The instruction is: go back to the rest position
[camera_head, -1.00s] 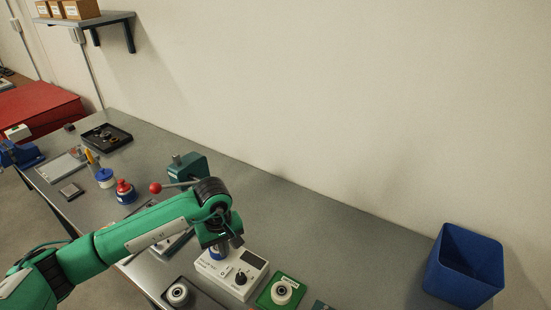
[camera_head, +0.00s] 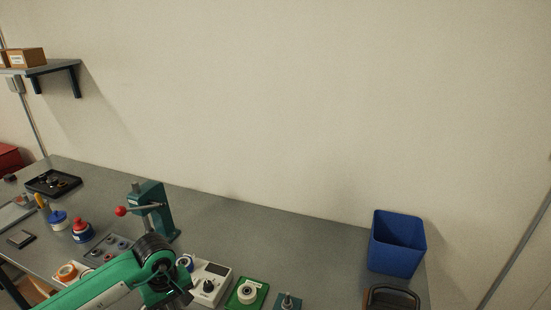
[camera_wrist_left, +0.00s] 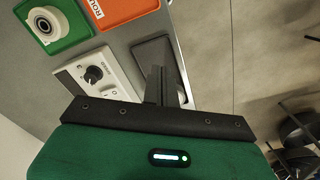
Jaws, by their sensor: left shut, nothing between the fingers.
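My left arm (camera_head: 112,288) is green and reaches in from the lower left of the head view, over the front part of the bench (camera_head: 265,222). Its wrist end is low in that view and the fingertips are hard to make out there. In the left wrist view my left gripper (camera_wrist_left: 162,86) is shut with nothing held, above the bench's front edge and beside a white meter box (camera_wrist_left: 98,80). My right gripper does not show.
A green lever press (camera_head: 155,212) with a red knob stands behind the arm. A green tray (camera_head: 262,291) with a white roller lies right of the meter box. A blue bin (camera_head: 397,243) stands at the right. A black tray (camera_head: 50,184) is far left.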

